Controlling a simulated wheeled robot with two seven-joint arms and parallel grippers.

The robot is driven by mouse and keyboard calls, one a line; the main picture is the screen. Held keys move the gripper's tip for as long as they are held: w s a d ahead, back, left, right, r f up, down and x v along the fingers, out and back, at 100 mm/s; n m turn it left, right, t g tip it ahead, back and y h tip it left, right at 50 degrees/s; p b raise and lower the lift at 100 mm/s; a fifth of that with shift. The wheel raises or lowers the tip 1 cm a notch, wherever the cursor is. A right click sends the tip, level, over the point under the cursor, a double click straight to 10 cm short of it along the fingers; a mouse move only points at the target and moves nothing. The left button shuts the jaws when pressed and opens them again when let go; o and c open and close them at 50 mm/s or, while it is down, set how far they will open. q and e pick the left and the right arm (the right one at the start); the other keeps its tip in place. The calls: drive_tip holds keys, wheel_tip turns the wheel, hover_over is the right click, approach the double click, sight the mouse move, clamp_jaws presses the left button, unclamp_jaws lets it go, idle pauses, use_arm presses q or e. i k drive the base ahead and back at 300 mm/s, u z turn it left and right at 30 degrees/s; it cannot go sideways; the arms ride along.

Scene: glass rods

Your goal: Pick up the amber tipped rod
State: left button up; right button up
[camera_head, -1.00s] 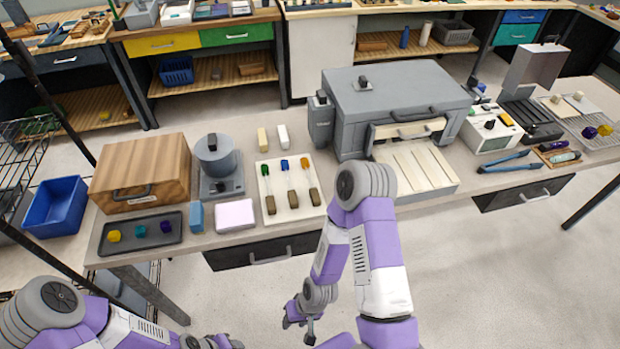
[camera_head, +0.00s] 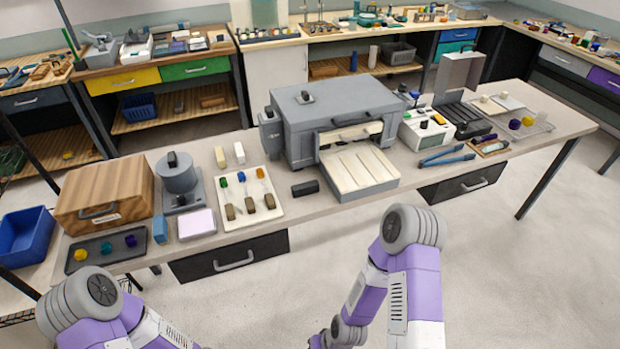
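The amber tipped rod (camera_head: 260,173) lies on a cream board (camera_head: 275,216) on the bench, right of two similar rods. Its amber tip points to the back and its brown block end to the front. The blue tipped rod (camera_head: 241,177) is in the middle and the green tipped rod (camera_head: 223,182) is on the left. Both my arms are in front of the bench, reaching down past the bottom edge of the picture. Neither gripper's fingers show, and nothing of mine touches the rods.
A grey oven-like machine (camera_head: 335,105) with a slatted tray (camera_head: 358,168) stands right of the board. A small black block (camera_head: 305,188) lies between them. A wooden box (camera_head: 105,190), a grey device (camera_head: 180,180) and a dark tray (camera_head: 88,262) are to the left.

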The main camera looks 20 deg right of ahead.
sight(271, 204)
drive_tip(key=z, duration=1.15)
drive_tip(key=i, duration=0.9)
drive_tip(key=u, duration=0.75)
